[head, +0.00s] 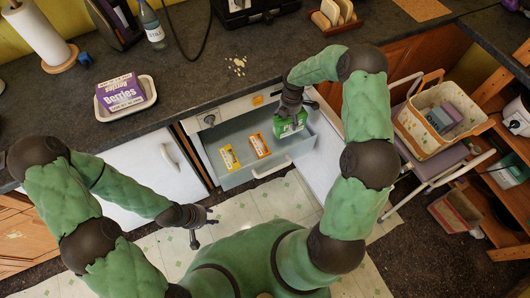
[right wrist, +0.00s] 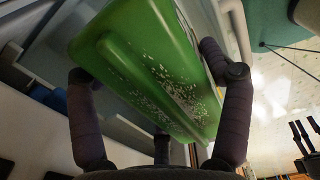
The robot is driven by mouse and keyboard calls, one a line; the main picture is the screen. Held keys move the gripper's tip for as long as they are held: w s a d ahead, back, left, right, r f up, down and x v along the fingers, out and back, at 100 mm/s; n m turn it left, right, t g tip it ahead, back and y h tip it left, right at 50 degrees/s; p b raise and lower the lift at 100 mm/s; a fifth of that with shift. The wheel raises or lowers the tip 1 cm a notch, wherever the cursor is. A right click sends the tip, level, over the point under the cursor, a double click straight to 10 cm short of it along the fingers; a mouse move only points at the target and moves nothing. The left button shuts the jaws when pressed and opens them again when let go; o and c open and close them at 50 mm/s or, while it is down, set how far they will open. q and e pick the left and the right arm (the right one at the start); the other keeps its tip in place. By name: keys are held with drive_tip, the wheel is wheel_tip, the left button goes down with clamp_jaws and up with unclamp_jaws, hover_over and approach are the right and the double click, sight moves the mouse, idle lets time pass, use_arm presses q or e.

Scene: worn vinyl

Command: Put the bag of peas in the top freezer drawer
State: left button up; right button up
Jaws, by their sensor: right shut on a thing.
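A green bag of peas (head: 288,126) is in my right gripper (head: 291,106), over the right part of the open freezer drawer (head: 232,180). I cannot tell whether the bag touches the drawer floor. In the right wrist view the green bag (right wrist: 150,65), with frost-like white specks, sits between the dark fingers of the right gripper (right wrist: 160,110). The grey drawer is pulled out below the counter and holds a yellow box (head: 230,158) and an orange box (head: 258,145). My left gripper (head: 202,226) is open and empty, in front of the cabinets to the left of the drawer.
A purple Berries box (head: 120,92) lies on a white tray (head: 149,88) on the dark counter. A bottle (head: 151,25), a paper towel roll (head: 40,35) and a toast rack (head: 334,15) stand further back. A basket (head: 425,145) on a step stool stands right of my right arm.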

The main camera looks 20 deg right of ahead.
drive_tip(key=shift+f+b, duration=3.2)
drive_tip(key=shift+f, duration=5.7)
drive_tip(key=shift+f, duration=0.2)
drive_tip(key=o, duration=1.3)
drive_tip(key=shift+c, duration=0.2)
wheel_tip(320, 180, up, 12)
drive_tip(key=p, duration=0.4)
drive_tip(key=shift+r+p, duration=0.2)
drive_tip(key=shift+p, duration=0.2)
